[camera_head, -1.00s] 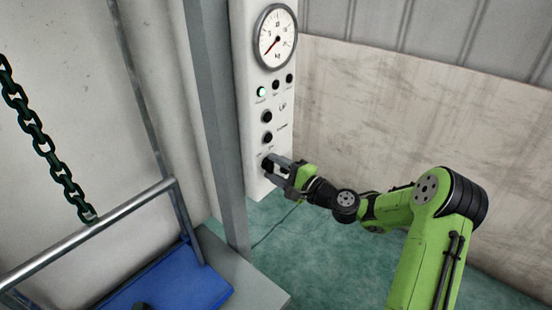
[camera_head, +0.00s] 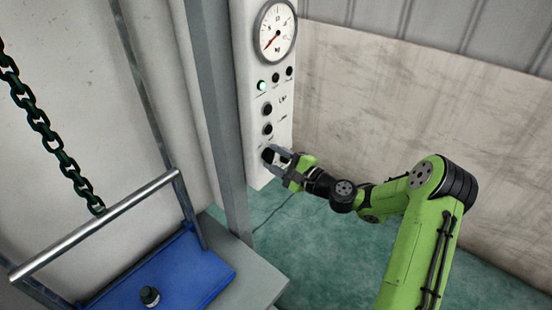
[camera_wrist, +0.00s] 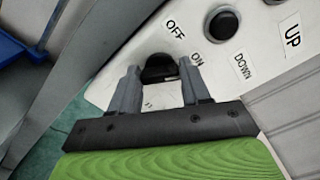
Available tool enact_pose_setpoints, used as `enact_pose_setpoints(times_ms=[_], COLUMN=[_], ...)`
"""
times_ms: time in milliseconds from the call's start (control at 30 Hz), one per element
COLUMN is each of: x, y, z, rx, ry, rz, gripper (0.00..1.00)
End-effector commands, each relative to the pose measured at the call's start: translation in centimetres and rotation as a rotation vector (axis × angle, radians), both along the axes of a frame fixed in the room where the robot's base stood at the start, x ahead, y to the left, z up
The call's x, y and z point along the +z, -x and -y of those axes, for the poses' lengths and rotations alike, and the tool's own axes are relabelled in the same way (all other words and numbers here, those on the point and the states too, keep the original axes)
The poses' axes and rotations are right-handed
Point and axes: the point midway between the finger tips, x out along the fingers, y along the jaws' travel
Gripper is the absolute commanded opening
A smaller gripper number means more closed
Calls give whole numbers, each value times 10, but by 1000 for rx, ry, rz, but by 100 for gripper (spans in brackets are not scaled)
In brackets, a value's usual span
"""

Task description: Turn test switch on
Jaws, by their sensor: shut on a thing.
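The test switch is a dark knob (camera_wrist: 158,68) low on the white control panel (camera_head: 262,178), beside OFF and ON labels in the wrist view. My gripper (camera_wrist: 160,72) has its two grey fingers on either side of the knob and is shut on it. The head view shows my gripper (camera_head: 270,155) at the panel's lower end, with the fingers covering most of the switch. I cannot tell which label the knob points to.
Above the switch are the black DOWN button (camera_wrist: 222,22), an UP label (camera_wrist: 291,36), a lit green lamp (camera_head: 262,86) and a round gauge (camera_head: 276,31). A grey post (camera_head: 222,120) stands left of the panel. A chain (camera_head: 42,120) hangs above a blue platform (camera_head: 190,268).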

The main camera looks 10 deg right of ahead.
Motion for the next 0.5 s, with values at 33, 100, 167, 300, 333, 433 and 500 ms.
enact_pose_setpoints(times_ms=[33, 100, 167, 300, 333, 433, 500], x=[-2, -2, -2, -1, -1, -1, -1], y=[0, 0, 0, 0, 0, 1, 4], z=[0, 0, 0, 0, 0, 1, 4], rx=[0, 0, 0, 0, 0, 0, -1], ry=[-1, 0, 0, 1, 1, 0, 1], rz=[-6, -5, -4, -2, -2, -2, -3], gripper=[51, 62, 71, 72, 72, 72, 72])
